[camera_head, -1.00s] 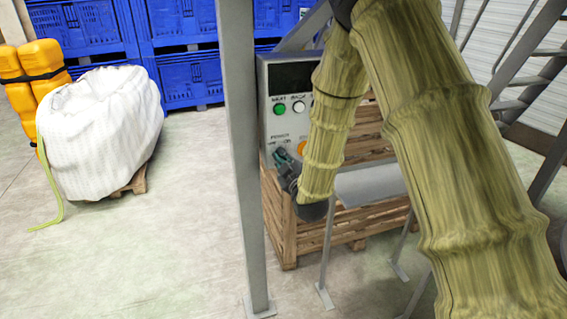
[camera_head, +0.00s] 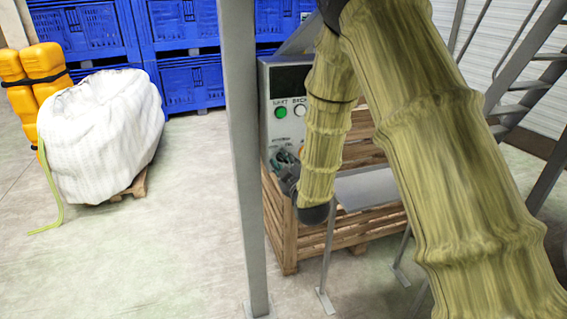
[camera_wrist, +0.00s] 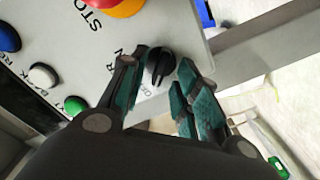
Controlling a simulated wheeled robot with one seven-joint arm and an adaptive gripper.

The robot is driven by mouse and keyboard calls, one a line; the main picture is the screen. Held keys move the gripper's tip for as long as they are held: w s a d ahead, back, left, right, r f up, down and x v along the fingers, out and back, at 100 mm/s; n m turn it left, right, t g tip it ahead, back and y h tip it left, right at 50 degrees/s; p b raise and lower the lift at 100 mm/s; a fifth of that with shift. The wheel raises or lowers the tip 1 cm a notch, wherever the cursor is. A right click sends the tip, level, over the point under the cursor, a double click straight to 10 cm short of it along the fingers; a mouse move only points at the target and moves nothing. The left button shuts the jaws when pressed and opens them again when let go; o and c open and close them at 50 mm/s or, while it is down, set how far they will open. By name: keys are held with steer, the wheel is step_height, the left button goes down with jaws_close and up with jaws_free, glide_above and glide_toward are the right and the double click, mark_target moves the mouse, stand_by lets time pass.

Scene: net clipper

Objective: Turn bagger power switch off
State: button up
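The bagger control panel (camera_head: 270,125) is a grey box with a dark screen, a green button (camera_head: 281,112) and a white button (camera_head: 300,110). In the wrist view the black rotary power switch (camera_wrist: 160,64) sits on the panel face, with partly readable lettering beside it. My gripper (camera_wrist: 158,85) is open, with teal-padded fingers on either side of the switch and gaps still showing. In the head view my gripper (camera_head: 283,160) is at the lower part of the panel, and it and my arm hide the switch.
A red and yellow stop button (camera_wrist: 118,6) is near the switch. Blue (camera_wrist: 8,38), white (camera_wrist: 44,76) and green (camera_wrist: 75,105) buttons lie left. A grey post (camera_head: 243,170) stands left of the panel. A wooden crate (camera_head: 285,235) is below. A white bulk bag (camera_head: 100,135) stands farther left.

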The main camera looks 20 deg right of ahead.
steer(key=shift+s+d, duration=0.1)
steer(key=s, duration=0.7)
steer(key=shift+s, duration=0.2)
steer(key=shift+f, duration=0.1)
steer(key=s+f+m+g, duration=0.25)
steer(key=s+f, duration=0.35)
steer(key=f, duration=0.4)
steer(key=s+f+m+g, duration=0.1)
steer(key=s+f+g, duration=0.4)
steer(key=f, duration=0.4)
steer(key=s+f+m+g, duration=0.2)
steer(key=s+f, duration=0.4)
steer(key=f, duration=0.4)
steer(key=s+f+m+g, duration=0.2)
steer(key=s+f+g, duration=0.2)
steer(key=s, duration=1)
steer(key=s+f+m+g, duration=0.2)
steer(key=s+f+g, duration=0.2)
steer(key=s+f, duration=0.5)
steer(key=s, duration=0.5)
steer(key=shift+f+h, duration=0.15)
steer(key=shift+h, duration=0.15)
steer(key=shift+s+d+m+g, duration=0.1)
steer(key=shift+m+g, duration=0.15)
